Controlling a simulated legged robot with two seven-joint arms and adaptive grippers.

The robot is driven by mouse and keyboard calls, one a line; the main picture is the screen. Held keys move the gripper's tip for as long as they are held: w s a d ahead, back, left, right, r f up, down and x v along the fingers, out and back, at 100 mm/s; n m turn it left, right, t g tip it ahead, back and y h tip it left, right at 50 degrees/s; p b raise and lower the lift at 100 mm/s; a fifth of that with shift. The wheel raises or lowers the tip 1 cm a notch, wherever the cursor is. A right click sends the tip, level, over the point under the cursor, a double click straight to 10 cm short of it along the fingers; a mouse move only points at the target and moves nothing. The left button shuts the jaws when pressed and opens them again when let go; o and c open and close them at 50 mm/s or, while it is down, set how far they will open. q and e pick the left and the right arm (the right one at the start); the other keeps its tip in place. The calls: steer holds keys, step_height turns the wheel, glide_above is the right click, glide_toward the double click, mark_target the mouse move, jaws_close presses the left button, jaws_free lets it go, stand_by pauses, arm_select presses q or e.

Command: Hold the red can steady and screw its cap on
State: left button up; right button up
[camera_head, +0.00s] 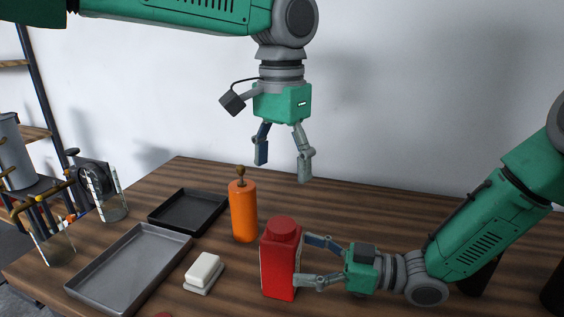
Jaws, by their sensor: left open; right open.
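The red can (278,266) stands upright on the wooden table, with a round red top (284,229); I cannot tell whether that is a neck or a cap. A sliver of something red (163,314) shows at the bottom edge, mostly cut off. My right gripper (305,260) is open, low at the right side of the can, its fingertips at the can's side; whether they touch it is unclear. My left gripper (283,168) is open and empty, pointing down above the table, higher than the can and an orange bottle.
The orange bottle (243,211) with a brown stopper stands just behind and left of the can. White blocks (204,272), a grey tray (81,289) and a dark tray (188,228) lie left. Glass jars (113,207) stand further left. Table behind my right gripper is clear.

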steer(key=v, duration=0.6)
steer(key=shift+d+f, duration=0.1)
steer(key=shift+d, duration=0.1)
steer(key=shift+s+d, duration=0.2)
steer(key=shift+d, duration=0.2)
steer(key=shift+f, duration=0.1)
steer(key=shift+s, duration=0.1)
